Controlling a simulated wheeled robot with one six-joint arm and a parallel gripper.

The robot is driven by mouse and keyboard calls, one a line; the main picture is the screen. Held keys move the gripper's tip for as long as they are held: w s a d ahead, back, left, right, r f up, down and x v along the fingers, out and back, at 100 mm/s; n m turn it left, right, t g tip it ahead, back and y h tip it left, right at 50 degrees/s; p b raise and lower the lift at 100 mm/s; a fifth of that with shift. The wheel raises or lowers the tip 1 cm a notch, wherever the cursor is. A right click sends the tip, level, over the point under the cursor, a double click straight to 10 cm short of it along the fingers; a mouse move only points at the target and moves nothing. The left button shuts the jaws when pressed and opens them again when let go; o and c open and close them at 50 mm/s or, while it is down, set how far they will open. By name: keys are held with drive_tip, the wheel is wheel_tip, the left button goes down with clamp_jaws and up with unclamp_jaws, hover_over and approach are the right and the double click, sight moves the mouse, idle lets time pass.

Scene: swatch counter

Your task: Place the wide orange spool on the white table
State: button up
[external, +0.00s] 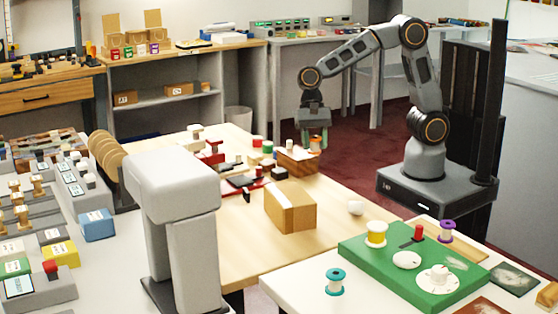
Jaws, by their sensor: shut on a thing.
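My gripper (315,138) points down over the far right part of the wooden table, at the end of my outstretched arm. It is shut on the orange spool (316,143), which shows small between the fingers and is partly hidden by them. The spool is just above or beside a brown wooden block; I cannot tell whether it touches anything below. The white table (300,288) is in the front right, well apart from the gripper.
A wooden box (290,206) and a grey machine (178,215) stand nearby. The white table's front left is clear.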

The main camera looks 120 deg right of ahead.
drive_tip(key=w+f, duration=0.3)
drive_tip(key=w, duration=0.1)
drive_tip(key=w+d+f, duration=0.1)
drive_tip(key=w+f, duration=0.2)
drive_tip(key=w, duration=0.1)
drive_tip(key=w+d+f+p, duration=0.1)
drive_tip(key=w+f, duration=0.2)
drive_tip(key=w, duration=0.1)
drive_tip(key=shift+w, duration=0.3)
drive_tip(key=shift+w+f, duration=0.3)
drive_tip(key=shift+f, duration=1.6)
drive_tip(key=shift+f, duration=0.1)
drive_tip(key=shift+f, duration=0.15)
drive_tip(key=o, duration=1)
